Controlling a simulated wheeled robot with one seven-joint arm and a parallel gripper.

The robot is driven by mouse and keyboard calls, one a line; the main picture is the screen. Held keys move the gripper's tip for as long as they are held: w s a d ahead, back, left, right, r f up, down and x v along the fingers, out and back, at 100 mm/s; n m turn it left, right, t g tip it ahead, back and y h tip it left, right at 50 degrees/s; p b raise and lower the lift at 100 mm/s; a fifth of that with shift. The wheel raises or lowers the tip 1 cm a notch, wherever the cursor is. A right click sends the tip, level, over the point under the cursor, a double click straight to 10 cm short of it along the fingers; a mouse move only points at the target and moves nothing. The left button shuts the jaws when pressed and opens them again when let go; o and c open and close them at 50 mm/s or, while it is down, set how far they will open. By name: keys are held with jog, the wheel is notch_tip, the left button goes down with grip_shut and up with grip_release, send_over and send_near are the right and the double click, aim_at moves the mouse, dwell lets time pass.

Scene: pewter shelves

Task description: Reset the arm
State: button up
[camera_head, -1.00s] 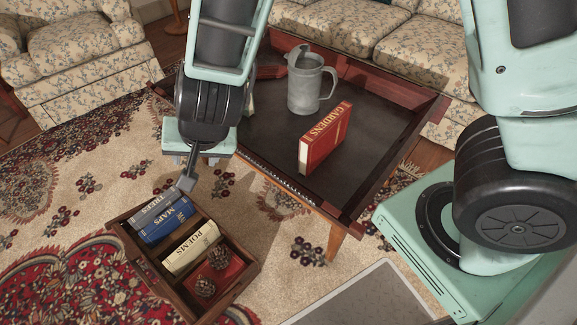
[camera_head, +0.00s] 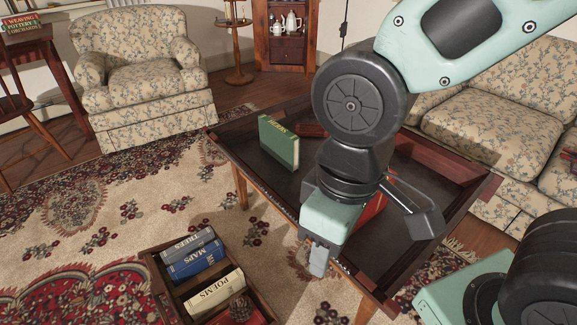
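My arm is folded up in front of the coffee table in the head view. My gripper (camera_head: 318,262) points down at the table's near edge, its grey fingertips close together in the picture. No object shows at the fingertips, but I cannot tell whether the fingers are open or shut. My wrist and arm hide the middle of the table, including most of a red book (camera_head: 371,211).
The dark coffee table (camera_head: 232,153) bears a green book (camera_head: 278,143). A wooden crate (camera_head: 160,285) at lower left holds blue and cream books and a pinecone (camera_head: 240,306). An armchair (camera_head: 145,60) and sofa (camera_head: 490,115) stand behind. The rug at left is open.

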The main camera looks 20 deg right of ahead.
notch_tip(320, 180, up, 25)
jog(key=p, duration=2.4)
